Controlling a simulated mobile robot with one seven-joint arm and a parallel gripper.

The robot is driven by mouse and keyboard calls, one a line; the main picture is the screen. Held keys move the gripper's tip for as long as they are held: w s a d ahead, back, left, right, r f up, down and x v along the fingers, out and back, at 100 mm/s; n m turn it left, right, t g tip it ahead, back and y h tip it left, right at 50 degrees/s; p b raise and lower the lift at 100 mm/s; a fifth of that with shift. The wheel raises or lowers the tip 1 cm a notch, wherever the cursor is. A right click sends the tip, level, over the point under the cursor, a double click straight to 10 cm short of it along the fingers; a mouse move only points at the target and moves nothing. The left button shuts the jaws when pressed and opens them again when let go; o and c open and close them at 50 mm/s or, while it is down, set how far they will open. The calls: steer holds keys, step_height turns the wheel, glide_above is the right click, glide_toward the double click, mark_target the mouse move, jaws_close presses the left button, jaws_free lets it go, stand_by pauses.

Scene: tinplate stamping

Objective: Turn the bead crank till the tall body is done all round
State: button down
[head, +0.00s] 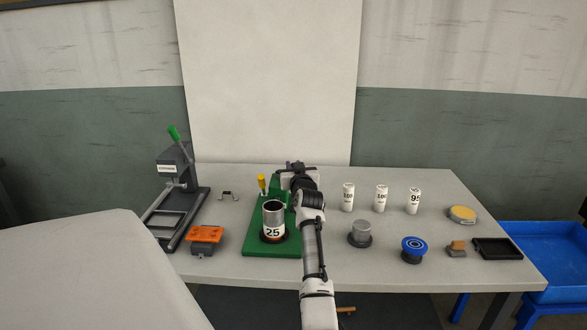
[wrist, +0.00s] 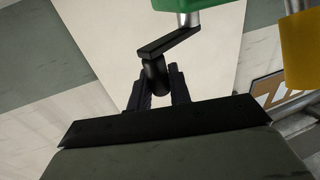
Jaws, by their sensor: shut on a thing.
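The tall body (head: 273,216), a silver can with a label reading 25, stands upright on a dark round seat on the green bead machine base (head: 254,243). The bead crank (wrist: 168,43) is a black arm with a black grip, joined by a metal shaft to a green block (wrist: 183,4) in the wrist view. My gripper (wrist: 158,94) is shut around the crank's grip. In the head view my gripper (head: 297,172) is behind and right of the can, and my arm hides most of the crank. The can's bead cannot be made out.
A yellow knob (head: 262,182) stands beside the can. A lever press (head: 174,200) and an orange block (head: 206,235) are at left. Several white labelled cans, a grey cylinder (head: 361,232), a blue-topped knob (head: 414,247) and a black tray (head: 497,248) are at right.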

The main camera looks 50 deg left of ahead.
steer(key=c, duration=1.3)
jaws_free()
steer(key=shift+c, duration=0.2)
steer(key=b+v, duration=0.3)
steer(key=v, duration=1)
steer(key=shift+s+d, duration=0.2)
steer(key=shift+d, duration=0.1)
